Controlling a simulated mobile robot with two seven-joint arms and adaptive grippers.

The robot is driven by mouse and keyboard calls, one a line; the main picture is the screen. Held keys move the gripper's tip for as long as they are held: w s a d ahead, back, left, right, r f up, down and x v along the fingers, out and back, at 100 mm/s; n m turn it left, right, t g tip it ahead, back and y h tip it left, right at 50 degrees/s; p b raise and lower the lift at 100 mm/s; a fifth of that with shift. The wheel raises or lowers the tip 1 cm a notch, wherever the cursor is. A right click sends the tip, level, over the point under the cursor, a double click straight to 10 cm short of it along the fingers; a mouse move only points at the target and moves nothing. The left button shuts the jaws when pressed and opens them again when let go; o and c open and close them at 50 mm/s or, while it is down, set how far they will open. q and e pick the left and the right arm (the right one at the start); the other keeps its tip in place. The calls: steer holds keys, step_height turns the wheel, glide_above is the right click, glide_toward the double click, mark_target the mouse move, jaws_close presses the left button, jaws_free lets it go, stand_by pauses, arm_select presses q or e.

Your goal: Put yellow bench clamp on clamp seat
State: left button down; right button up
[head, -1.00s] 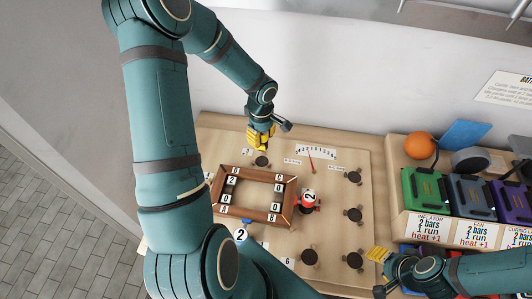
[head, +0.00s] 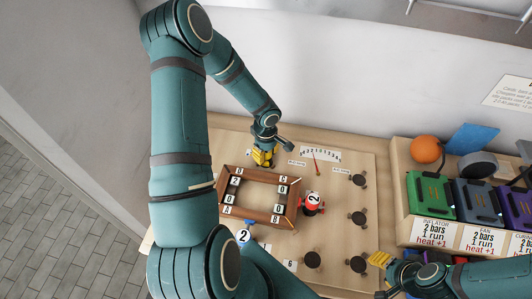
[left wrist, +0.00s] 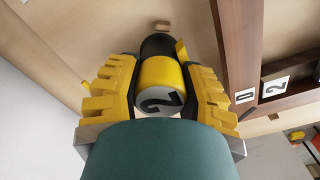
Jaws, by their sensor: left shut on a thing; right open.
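The yellow bench clamp (left wrist: 162,74) is a short yellow cylinder with a pale end marked 2. My left gripper (head: 263,157) is shut on it, and both yellow fingers flank it in the left wrist view (left wrist: 160,95). My right gripper (head: 380,259) is open and empty at the bench's lower right.
A wooden frame (head: 259,172) with lettered and numbered tiles lies close to the left gripper. A red clamp marked 2 (head: 313,202) stands at its right side. Dark seats (head: 358,218) stand along the bench's right. Coloured boxes (head: 431,193) occupy the rack at right.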

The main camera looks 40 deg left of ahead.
arm_select(q)
steer(key=c, duration=0.6)
jaws_free()
steer(key=shift+f, duration=0.1)
steer(key=shift+o, duration=0.2)
step_height(320, 180, up, 12)
steer(key=shift+r+p, duration=0.2)
steer(key=shift+p, duration=0.35)
